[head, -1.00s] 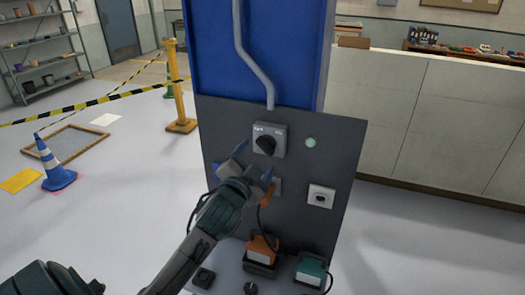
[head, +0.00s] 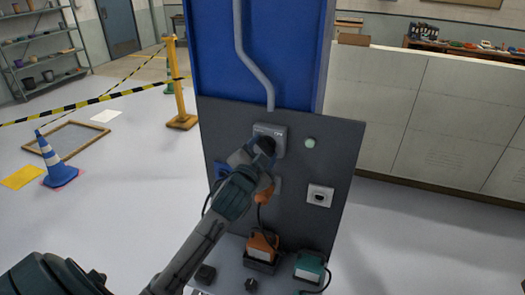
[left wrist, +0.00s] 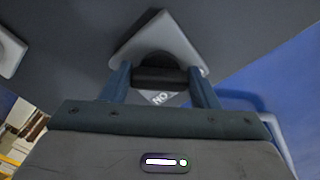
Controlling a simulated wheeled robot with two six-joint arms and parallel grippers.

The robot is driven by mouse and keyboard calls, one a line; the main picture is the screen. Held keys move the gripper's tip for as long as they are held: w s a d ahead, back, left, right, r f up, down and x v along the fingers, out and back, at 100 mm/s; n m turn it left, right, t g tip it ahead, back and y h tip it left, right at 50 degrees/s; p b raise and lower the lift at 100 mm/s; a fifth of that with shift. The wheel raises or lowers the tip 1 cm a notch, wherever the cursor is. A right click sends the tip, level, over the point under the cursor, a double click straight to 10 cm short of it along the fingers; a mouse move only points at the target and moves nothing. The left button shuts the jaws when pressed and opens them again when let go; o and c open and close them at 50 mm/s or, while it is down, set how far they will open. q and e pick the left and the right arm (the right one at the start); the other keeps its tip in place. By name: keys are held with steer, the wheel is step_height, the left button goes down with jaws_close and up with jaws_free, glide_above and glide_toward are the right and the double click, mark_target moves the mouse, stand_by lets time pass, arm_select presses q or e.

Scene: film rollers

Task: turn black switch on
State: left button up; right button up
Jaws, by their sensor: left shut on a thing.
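The black switch (head: 266,146) is a dark knob on a grey switch box (head: 279,130), mounted on the dark panel below the grey conduit. My left gripper (head: 260,151) is at the knob and partly covers it in the head view. In the left wrist view the black switch (left wrist: 160,77) lies between the two blue-grey fingers of my left gripper (left wrist: 161,84), and they are shut on it. The grey box (left wrist: 158,42) shows behind it with lettering reading "ON", upside down in this view. My right gripper is not in view.
A pale green round light (head: 310,143) and a white socket plate (head: 320,195) sit right of the switch. An orange device (head: 262,246) and a green device (head: 309,267) stand on the ledge below. A yellow post (head: 177,85) stands left of the panel.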

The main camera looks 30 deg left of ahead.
arm_select(q)
steer(key=shift+m, duration=0.3)
steer(key=m+p, duration=0.1)
steer(key=m, duration=0.1)
steer(key=shift+r+m, duration=0.1)
steer(key=shift+m, duration=0.2)
steer(key=m, duration=0.4)
steer(key=shift+a, duration=0.1)
steer(key=m, duration=0.8)
steer(key=shift+r, duration=0.1)
steer(key=shift+m, duration=1.3)
